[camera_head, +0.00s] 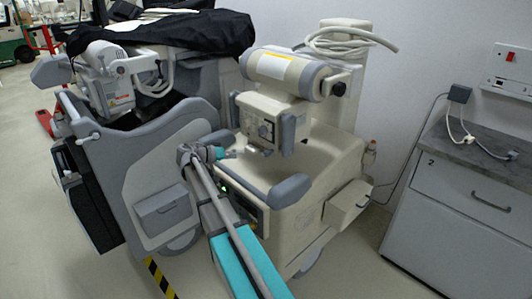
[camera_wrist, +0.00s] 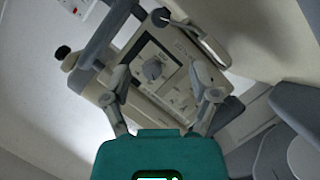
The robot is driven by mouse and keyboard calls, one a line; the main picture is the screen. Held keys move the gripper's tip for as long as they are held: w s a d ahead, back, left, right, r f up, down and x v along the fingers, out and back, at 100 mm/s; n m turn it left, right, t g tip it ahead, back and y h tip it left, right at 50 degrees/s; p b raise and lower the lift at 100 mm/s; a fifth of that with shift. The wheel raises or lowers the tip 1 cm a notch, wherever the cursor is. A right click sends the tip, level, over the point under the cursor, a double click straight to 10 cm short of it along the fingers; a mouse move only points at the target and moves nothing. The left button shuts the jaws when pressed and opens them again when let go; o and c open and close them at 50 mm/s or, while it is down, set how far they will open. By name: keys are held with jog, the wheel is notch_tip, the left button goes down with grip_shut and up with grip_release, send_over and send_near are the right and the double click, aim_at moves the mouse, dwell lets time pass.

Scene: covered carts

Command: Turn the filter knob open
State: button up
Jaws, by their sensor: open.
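The filter knob (camera_wrist: 152,69) is a small dark grey knob on the light front panel (camera_wrist: 170,77) of a box-shaped head. In the wrist view it appears between my two fingers, near the fingertips. In the head view the knob (camera_head: 266,131) sits on the beige box (camera_head: 249,108) under the cream cylinder. My gripper (camera_head: 242,153) is below and left of it in that view. In the wrist view my gripper (camera_wrist: 160,76) is open, a finger on each side of the knob, with no contact visible. The exact distance to the panel cannot be told.
Grey handles (camera_head: 288,136) flank the box. The cream machine body (camera_head: 318,165) and a grey bumper (camera_head: 289,190) lie below. A second grey cart (camera_head: 150,175), partly under a black cover (camera_head: 175,32), stands left. A cabinet (camera_head: 455,205) stands right. Clear floor lies front left.

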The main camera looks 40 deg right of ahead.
aim_at(265, 154)
jog(key=shift+f, duration=0.1)
jog(key=b+x, duration=0.3)
jog(key=x, duration=1)
jog(key=shift+s+d+b, duration=0.1)
jog(key=shift+d+b, duration=0.25)
jog(key=shift+b, duration=0.05)
jog(key=shift+c, duration=0.3)
grip_shut()
jog(key=shift+a, duration=0.25)
jog(key=shift+d, duration=0.2)
